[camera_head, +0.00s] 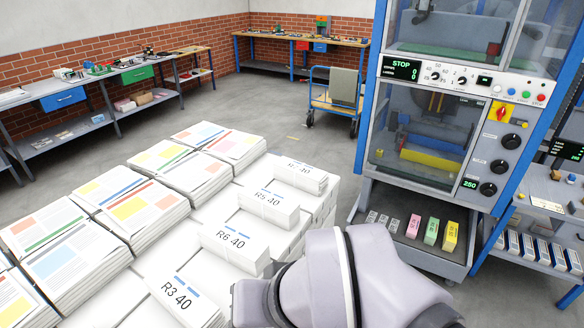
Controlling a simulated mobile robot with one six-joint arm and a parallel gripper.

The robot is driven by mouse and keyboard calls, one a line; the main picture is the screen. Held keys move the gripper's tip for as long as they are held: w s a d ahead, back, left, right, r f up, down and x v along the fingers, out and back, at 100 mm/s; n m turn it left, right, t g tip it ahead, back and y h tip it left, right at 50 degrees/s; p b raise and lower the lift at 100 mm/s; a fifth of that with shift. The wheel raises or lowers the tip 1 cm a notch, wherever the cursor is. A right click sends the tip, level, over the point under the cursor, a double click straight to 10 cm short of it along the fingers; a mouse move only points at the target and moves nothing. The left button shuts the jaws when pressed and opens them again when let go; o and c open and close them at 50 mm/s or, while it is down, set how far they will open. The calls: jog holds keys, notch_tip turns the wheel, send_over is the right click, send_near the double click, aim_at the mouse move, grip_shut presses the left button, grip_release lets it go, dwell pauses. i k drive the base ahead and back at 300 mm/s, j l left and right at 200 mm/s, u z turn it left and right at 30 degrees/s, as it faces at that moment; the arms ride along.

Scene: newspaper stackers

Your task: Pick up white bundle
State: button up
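Several white bundles with printed labels lie in a row on a large pale stack at the left and centre. The bundle marked R3 40 (184,300) is nearest. The bundle marked R6 40 (236,245) is behind it, then R5 40 (268,208), and a farther one (300,176) whose label is hard to read. My grey arm fills the lower middle and hides part of the stack's right side near R6 and R3. My gripper's fingers do not show.
Stacks of colour-printed newspapers (140,208) cover the left of the pile. A blue-framed machine (432,115) stands at right, with small coloured blocks (431,231) on its lower shelf. Workbenches line the walls. Grey floor (240,110) is open behind the pile.

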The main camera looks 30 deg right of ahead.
aim_at(314, 181)
jog(key=i+l+u, duration=0.15)
jog(key=l, duration=0.35)
jog(key=i+l+u, duration=0.2)
jog(key=l, duration=0.35)
jog(key=i+l+u, duration=0.15)
jog(key=i+l, duration=0.15)
jog(key=l, duration=0.25)
jog(key=i+l+u, duration=0.15)
jog(key=l, duration=0.4)
jog(key=i+l+u, duration=0.2)
jog(key=l, duration=0.4)
jog(key=l+u, duration=0.15)
jog(key=l, duration=0.4)
